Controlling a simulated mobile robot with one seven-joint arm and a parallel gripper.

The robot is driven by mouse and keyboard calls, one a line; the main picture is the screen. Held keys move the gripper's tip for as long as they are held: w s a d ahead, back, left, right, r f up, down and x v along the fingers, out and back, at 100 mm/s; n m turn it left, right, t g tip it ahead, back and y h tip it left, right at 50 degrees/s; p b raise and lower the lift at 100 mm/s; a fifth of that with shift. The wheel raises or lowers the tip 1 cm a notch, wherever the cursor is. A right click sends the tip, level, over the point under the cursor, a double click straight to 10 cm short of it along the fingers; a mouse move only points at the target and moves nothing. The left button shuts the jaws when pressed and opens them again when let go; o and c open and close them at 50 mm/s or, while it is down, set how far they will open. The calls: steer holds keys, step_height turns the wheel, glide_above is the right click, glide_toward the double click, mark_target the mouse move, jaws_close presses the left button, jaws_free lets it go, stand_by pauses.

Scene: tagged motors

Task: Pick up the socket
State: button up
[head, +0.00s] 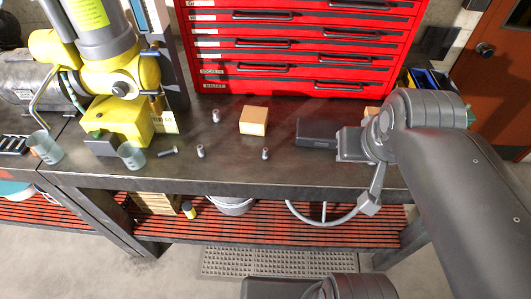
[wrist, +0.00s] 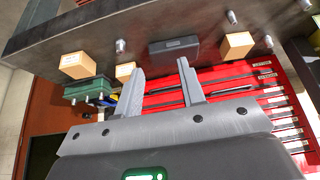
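Several small metallic cylinders that look like sockets stand upright on the dark workbench (head: 285,180). In the head view one is near the cabinet (head: 216,115), one is left of centre (head: 200,151) and one is below the wooden block (head: 265,153). The wrist view, turned over, shows cylinders at the top (wrist: 231,17), at right (wrist: 268,41) and left of the dark case (wrist: 120,45). I cannot tell which one is meant. My gripper (wrist: 160,66) is open and empty, its fingers apart from everything. In the head view my arm hides the fingers.
A dark case (wrist: 174,48) and a wooden block (head: 253,120) stand on the bench. A red drawer cabinet (head: 300,45) rises behind. A yellow machine (head: 120,85), cups (head: 131,155) and a bolt (head: 168,152) are at left. The front middle of the bench is clear.

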steer(key=shift+o, duration=0.4)
steer(key=m+g, duration=0.2)
steer(key=g, duration=0.2)
glide_toward(265, 149)
steer(key=f, duration=0.2)
steer(key=w+f, duration=0.1)
steer(key=f, duration=0.1)
steer(key=shift+a+f, duration=0.1)
steer(key=shift+a, duration=0.25)
steer(key=shift+w+d+f, duration=0.1)
steer(key=shift+d+f, duration=0.1)
steer(key=shift+f, duration=1.3)
steer(key=shift+w+d+f, duration=0.1)
steer(key=shift+d+f, duration=0.1)
steer(key=shift+f, duration=1.3)
steer(key=shift+c, duration=0.2)
jaws_close()
